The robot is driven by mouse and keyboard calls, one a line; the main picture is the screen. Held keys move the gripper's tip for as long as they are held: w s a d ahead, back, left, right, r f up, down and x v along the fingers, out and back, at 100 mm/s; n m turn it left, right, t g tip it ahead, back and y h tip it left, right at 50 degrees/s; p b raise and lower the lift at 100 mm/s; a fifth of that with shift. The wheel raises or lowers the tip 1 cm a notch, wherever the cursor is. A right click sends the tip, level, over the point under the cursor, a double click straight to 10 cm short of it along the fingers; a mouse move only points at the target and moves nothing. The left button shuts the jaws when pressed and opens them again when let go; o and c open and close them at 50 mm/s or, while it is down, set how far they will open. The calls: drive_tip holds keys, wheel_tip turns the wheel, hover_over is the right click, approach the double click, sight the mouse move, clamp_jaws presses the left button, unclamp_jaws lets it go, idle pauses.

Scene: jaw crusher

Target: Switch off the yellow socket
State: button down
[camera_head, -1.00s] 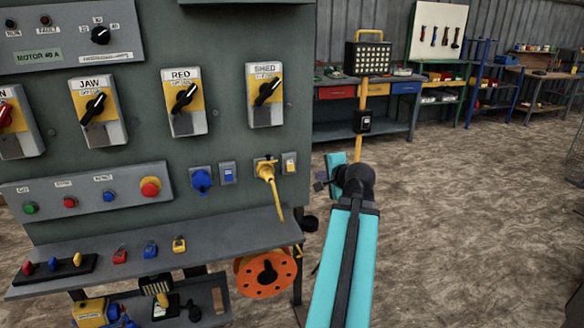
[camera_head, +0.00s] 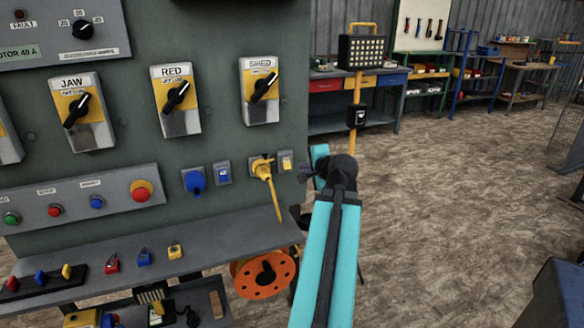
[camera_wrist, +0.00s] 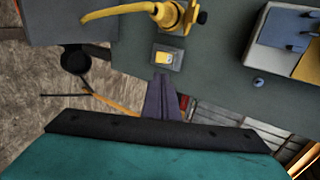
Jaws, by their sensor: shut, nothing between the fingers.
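The yellow socket (camera_head: 260,166) is on the green panel, with a yellow plug in it and its cable hanging down. Its small switch with a yellow rocker (camera_head: 286,161) sits just to the right. In the wrist view the switch (camera_wrist: 167,58) is upper centre, beside the yellow plug (camera_wrist: 165,14). My gripper (camera_head: 303,172) is to the right of the switch in the head view. In the wrist view its fingers (camera_wrist: 163,78) are together and empty, with their tips just below the switch in the picture. I cannot tell whether they touch the panel.
The blue socket (camera_head: 194,181) and its switch (camera_head: 223,172) are to the left. A shelf (camera_head: 215,236) juts out below the sockets, with an orange cable reel (camera_head: 265,275) under it. The SHED switch box (camera_head: 260,92) is above. The floor to the right is open.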

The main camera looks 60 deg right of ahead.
sight(288, 167)
drive_tip(key=shift+w+d+p, duration=0.45)
drive_tip(key=shift+w+p, duration=0.05)
drive_tip(key=shift+p, duration=2.05)
drive_tip(key=p, duration=0.5)
drive_tip(key=shift+w+d+f, duration=0.2)
drive_tip(key=shift+w+f, duration=0.15)
drive_tip(key=shift+f, duration=0.05)
drive_tip(key=shift+p+x, duration=1.55)
drive_tip(key=shift+x, duration=4.3)
drive_tip(key=shift+f, duration=0.2)
